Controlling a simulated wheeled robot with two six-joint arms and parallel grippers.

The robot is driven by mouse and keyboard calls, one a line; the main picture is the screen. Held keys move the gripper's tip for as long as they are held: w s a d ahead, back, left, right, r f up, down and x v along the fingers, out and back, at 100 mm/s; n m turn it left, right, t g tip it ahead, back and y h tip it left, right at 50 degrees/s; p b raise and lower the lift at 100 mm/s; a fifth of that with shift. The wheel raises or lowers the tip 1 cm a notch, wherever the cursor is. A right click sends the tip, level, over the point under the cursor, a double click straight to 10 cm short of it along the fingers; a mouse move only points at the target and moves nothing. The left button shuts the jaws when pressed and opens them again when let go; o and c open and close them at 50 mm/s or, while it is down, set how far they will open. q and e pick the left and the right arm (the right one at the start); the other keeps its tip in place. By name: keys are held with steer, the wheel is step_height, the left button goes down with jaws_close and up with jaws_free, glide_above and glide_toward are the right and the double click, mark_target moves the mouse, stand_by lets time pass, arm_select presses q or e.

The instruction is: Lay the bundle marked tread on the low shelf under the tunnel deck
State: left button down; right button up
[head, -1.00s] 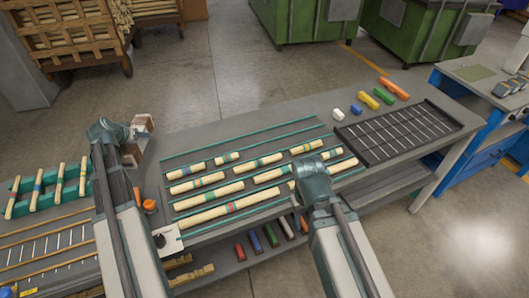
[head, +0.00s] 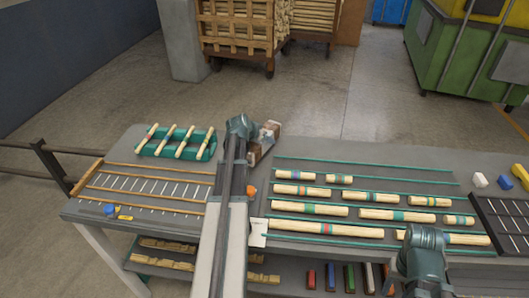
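No marking that reads tread is legible. Turned wood pieces (head: 310,208) with coloured bands lie in rows between green rails on the right deck. More banded pieces (head: 187,142) rest in a green rack at the back left. Under the deck a low shelf (head: 300,268) shows in part; wood pieces (head: 165,264) lie there at left. My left gripper (head: 254,135) is over the middle of the bench beside a small brown and grey object (head: 265,147); I cannot tell if it holds it. My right gripper (head: 421,240) is at the front right, its fingers hidden.
A left deck (head: 150,183) with wooden rails and white lines carries small blue and yellow items (head: 115,211). Coloured blocks (head: 330,277) stand low at the front. A black gridded tray (head: 500,225) is at right. Crates of wood (head: 236,25) and a green bin (head: 455,55) stand behind.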

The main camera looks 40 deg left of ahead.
arm_select(q)
steer(key=shift+f+b, duration=1.8)
steer(key=shift+f, duration=0.2)
jaws_free()
steer(key=shift+r, duration=0.1)
steer(key=shift+r, duration=0.1)
